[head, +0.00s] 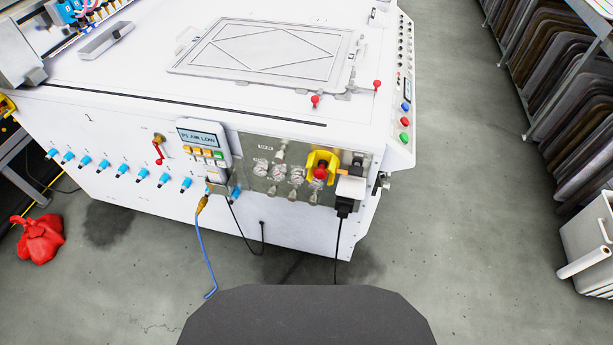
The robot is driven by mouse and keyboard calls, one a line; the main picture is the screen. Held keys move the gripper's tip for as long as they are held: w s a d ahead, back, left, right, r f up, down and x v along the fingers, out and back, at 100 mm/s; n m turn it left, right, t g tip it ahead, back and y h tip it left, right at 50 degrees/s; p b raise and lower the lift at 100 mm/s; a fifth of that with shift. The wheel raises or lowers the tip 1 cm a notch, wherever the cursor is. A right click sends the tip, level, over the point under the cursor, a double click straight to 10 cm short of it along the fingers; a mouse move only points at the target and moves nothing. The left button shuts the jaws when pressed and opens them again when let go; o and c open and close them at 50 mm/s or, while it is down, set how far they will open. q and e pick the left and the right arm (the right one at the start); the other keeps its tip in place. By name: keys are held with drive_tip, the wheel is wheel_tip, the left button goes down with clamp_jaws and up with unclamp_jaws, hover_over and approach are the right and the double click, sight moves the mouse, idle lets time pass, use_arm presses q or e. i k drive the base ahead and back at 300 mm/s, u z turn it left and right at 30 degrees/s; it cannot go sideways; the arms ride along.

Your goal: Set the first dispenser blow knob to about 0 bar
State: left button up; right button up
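A white machine (130,110) stands in front of me in the head view. On its front face is a grey metal panel (250,141) with a row of several small round gauges (278,173) and small knob-like fittings around them. A row of blue knob-like fittings (122,170) runs along the front to the left. I cannot tell which of these is the first dispenser blow knob, and gauge readings and labels are too small to read. Neither of my grippers is in view.
A display box (199,138) hangs left of the panel, with a red-handled valve (158,150) beside it. A yellow bracket with a red knob (320,170) sits at the panel's right. Cables hang below. A red bag (40,240) lies on the floor; racks (560,80) stand right.

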sight(313, 199)
drive_tip(key=u, duration=2.5)
drive_tip(key=i, duration=1.8)
drive_tip(key=z, duration=2.9)
